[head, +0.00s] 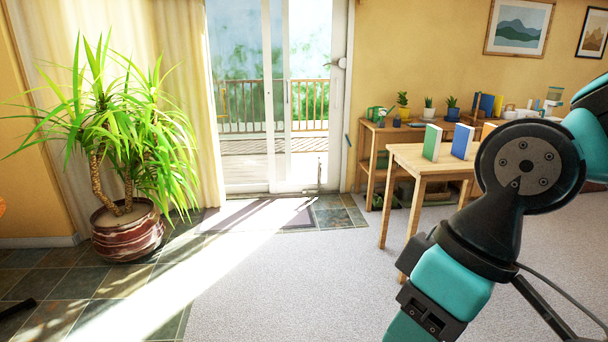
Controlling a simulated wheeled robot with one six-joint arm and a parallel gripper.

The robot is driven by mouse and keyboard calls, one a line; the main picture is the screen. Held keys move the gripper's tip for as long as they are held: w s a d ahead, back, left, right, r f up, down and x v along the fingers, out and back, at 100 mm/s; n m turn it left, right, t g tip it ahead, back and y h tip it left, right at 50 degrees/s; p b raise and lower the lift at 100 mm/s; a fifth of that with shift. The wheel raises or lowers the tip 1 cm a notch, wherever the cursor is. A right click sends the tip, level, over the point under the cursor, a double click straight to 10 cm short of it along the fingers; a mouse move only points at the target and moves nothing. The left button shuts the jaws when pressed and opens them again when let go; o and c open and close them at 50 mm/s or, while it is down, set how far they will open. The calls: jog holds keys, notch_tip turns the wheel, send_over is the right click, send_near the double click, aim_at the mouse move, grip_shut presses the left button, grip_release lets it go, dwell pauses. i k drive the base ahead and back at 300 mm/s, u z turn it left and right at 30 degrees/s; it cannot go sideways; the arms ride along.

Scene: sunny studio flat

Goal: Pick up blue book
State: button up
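A blue book (461,141) stands upright on a light wooden table (408,155) right of the middle of the head view. Its pale page edge shows on one side. A green book (431,142) stands upright to its left, apart from it. An orange book (488,131) shows to its right, partly hidden by my arm. My arm fills the lower right of the view, in front of the table's right part. My gripper is not in view.
A low wooden shelf (367,160) with small potted plants and more books stands behind the table. A large potted plant (128,232) stands at left by a glass door (300,100). The carpet (270,290) in front of the table is clear.

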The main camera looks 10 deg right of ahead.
aim_at(462, 137)
jog(key=i, duration=2.3)
jog(key=z, duration=1.55)
